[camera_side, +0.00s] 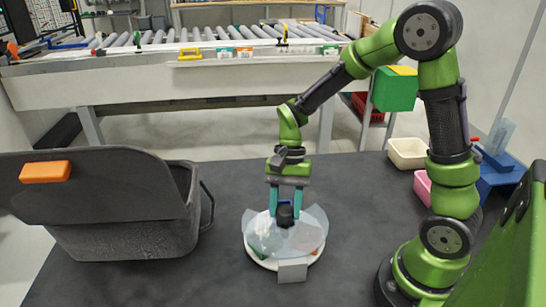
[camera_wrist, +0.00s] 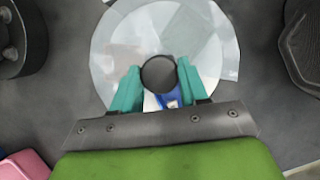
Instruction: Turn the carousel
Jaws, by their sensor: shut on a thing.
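The carousel (camera_side: 255,258) is a round white turntable with clear, see-through panels around its top, standing on the dark table. It fills the upper middle of the wrist view (camera_wrist: 115,45). A dark round knob (camera_side: 285,215) stands at its centre; from above it is a black disc (camera_wrist: 158,74). My gripper (camera_side: 286,208) points down over the carousel, its teal fingers on either side of the knob and shut on it. In the wrist view the fingers (camera_wrist: 158,84) flank the knob. Something blue and white shows under the knob, partly hidden.
A grey block (camera_side: 292,270) sits at the carousel's front edge. A large dark bin (camera_side: 130,225) with an orange tab stands to the left. Cream (camera_side: 407,153) and pink (camera_side: 422,187) containers and a blue holder (camera_side: 497,178) are at the right. A roller conveyor (camera_side: 200,70) runs behind.

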